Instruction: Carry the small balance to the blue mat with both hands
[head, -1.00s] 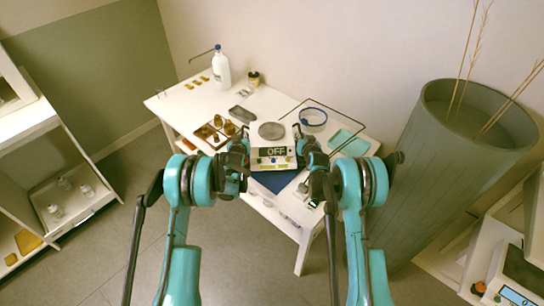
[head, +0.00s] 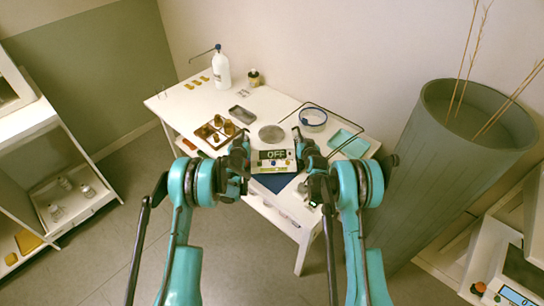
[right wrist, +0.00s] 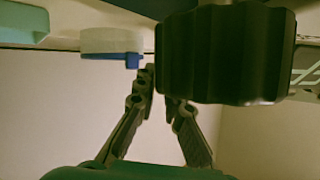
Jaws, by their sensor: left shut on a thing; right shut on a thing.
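I cannot tell whether the balance touches the mat. My left gripper (head: 244,141) is shut on the balance's left side. My right gripper (head: 301,142) is shut on its right side. In the right wrist view, the right fingers (right wrist: 158,84) close beside a large dark ribbed part (right wrist: 225,55); the grip point is partly hidden.
A tray with brown bottles (head: 204,137) stands left of the balance, with a grey dish (head: 242,114) behind. A blue-rimmed round dish (head: 313,118), a thin dark rod frame and a teal tray (head: 348,143) are close on the right. A white wash bottle (head: 221,70) stands at the back.

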